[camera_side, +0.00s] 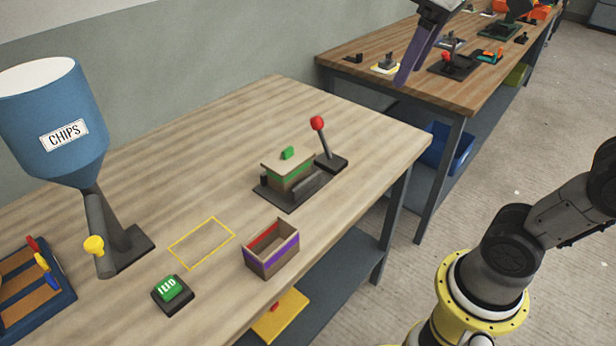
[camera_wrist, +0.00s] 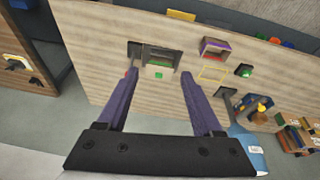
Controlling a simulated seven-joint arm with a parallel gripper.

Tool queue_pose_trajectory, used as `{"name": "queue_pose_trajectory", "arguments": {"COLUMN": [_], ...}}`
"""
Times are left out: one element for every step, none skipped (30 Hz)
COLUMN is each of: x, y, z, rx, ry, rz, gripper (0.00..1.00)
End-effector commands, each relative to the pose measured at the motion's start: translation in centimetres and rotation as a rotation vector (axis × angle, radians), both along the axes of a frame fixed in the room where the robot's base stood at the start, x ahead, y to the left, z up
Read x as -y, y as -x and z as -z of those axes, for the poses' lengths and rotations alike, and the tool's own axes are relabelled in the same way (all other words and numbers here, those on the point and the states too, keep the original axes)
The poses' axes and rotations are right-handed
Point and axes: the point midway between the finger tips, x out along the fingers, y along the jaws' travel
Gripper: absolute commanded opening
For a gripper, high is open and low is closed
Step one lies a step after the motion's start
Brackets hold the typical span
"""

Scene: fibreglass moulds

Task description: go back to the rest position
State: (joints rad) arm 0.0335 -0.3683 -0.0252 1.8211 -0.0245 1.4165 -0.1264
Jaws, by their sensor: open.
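My gripper (camera_side: 412,52) is raised at the top of the side view, its purple fingers pointing down, partly cut off by the frame. In the wrist view its fingers (camera_wrist: 158,75) are spread wide with nothing between them, high over the bench. A wooden box with a green band and a lid with a green handle (camera_side: 288,166) sits on a dark fixture beside a red-knobbed lever (camera_side: 326,146). It also shows in the wrist view (camera_wrist: 160,64). An open wooden box with a purple band (camera_side: 271,252) stands near the bench's front edge.
A blue CHIPS hopper (camera_side: 52,125) with a yellow-knobbed handle stands at left. A green button (camera_side: 171,291), an empty yellow outline (camera_side: 202,243) and a blue rack (camera_side: 35,288) are on the bench. A second bench (camera_side: 450,88) at the back holds several tools. The bench's far middle is clear.

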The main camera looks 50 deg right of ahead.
Motion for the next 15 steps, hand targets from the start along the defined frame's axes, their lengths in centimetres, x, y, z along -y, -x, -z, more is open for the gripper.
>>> {"name": "queue_pose_trajectory", "arguments": {"x": [-0.3, -0.5, -0.6, -0.7, -0.8, -0.9, -1.0, -1.1, -1.2, -1.2, -1.2, -1.3, -1.3, -1.3, -1.3], "y": [1.8, 2.6, 3.7, 4.4, 5.1, 5.9, 6.5, 7.0, 7.5, 7.9, 8.1, 8.3, 8.4, 8.4, 8.3], "z": [1.2, 2.0, 3.1, 4.0, 4.9, 6.2, 7.2, 8.2, 9.5, 10.4, 11.3, 12.4, 13.1, 13.8, 14.5], "rx": [0.025, 0.04, 0.058, 0.071, 0.084, 0.1, 0.11, 0.119, 0.13, 0.136, 0.141, 0.143, 0.143, 0.142, 0.144], "ry": [-0.005, -0.008, -0.011, -0.016, -0.019, -0.024, -0.028, -0.032, -0.037, -0.04, -0.043, -0.047, -0.05, -0.054, -0.058], "rz": [0.0, 0.0, 0.001, 0.003, 0.006, 0.01, 0.013, 0.016, 0.022, 0.028, 0.032, 0.039, 0.044, 0.051, 0.058], "gripper": [0.68, 0.68, 0.68, 0.68, 0.68, 0.68, 0.68, 0.68, 0.68, 0.68, 0.68, 0.68, 0.68, 0.68, 0.68]}}
